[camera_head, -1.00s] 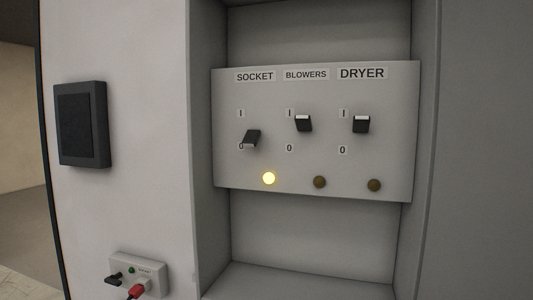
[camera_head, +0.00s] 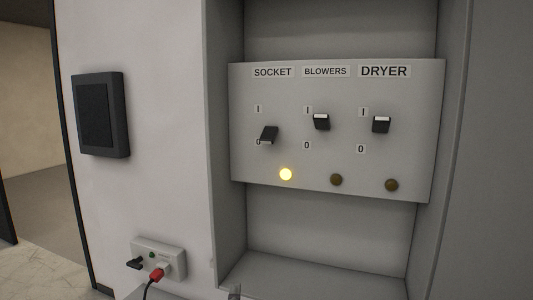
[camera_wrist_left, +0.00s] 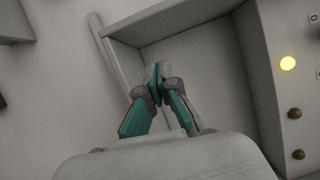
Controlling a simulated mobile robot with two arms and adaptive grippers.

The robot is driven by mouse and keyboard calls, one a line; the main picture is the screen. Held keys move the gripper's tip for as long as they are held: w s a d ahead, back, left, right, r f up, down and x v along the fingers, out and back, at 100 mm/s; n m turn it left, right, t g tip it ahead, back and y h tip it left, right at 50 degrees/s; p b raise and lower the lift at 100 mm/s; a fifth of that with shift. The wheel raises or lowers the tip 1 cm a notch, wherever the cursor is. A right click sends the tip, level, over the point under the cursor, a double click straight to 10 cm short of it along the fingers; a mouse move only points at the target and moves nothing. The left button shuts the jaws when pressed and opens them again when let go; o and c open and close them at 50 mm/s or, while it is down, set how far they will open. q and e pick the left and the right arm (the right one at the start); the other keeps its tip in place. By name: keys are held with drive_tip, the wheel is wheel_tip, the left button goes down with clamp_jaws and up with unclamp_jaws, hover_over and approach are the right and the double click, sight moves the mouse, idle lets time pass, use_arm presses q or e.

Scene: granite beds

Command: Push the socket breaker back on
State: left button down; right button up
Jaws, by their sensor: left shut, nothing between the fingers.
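The socket breaker (camera_head: 268,134) is the left switch on the grey panel (camera_head: 400,160) in the head view. It is tilted down, toward the 0 mark, and the lamp (camera_head: 286,174) below it glows yellow. The panel's edge shows at the right of the left wrist view, with the lit lamp (camera_wrist_left: 287,63); the socket breaker is out of that view. My left gripper (camera_wrist_left: 157,80) is shut and empty, in front of the recess below the panel. In the head view only a tip (camera_head: 235,291) shows at the bottom edge. My right gripper is not in view.
The blowers switch (camera_head: 321,122) and dryer switch (camera_head: 381,125) point up toward I, their lamps dark. The panel sits in a recess with side walls (camera_head: 226,150). A black box (camera_head: 102,115) and an outlet (camera_head: 158,257) with plugs are on the left wall.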

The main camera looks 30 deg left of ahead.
use_arm(q)
wheel_tip(320, 180, up, 13)
drive_tip(key=w+m+t+y, duration=0.2)
drive_tip(key=w+m+t, duration=0.1)
drive_tip(key=m+t, duration=0.3)
drive_tip(key=m+t+h, duration=0.6)
drive_tip(key=m+h, duration=0.1)
drive_tip(key=m, duration=0.9)
approach(269, 135)
wheel_tip(269, 135, down, 5)
drive_tip(key=shift+s+r, duration=0.25)
drive_tip(key=shift+s, duration=0.1)
drive_tip(key=p+x, duration=0.5)
drive_tip(key=x, duration=0.5)
drive_tip(key=shift+a+y, duration=0.1)
drive_tip(key=shift+y, duration=0.3)
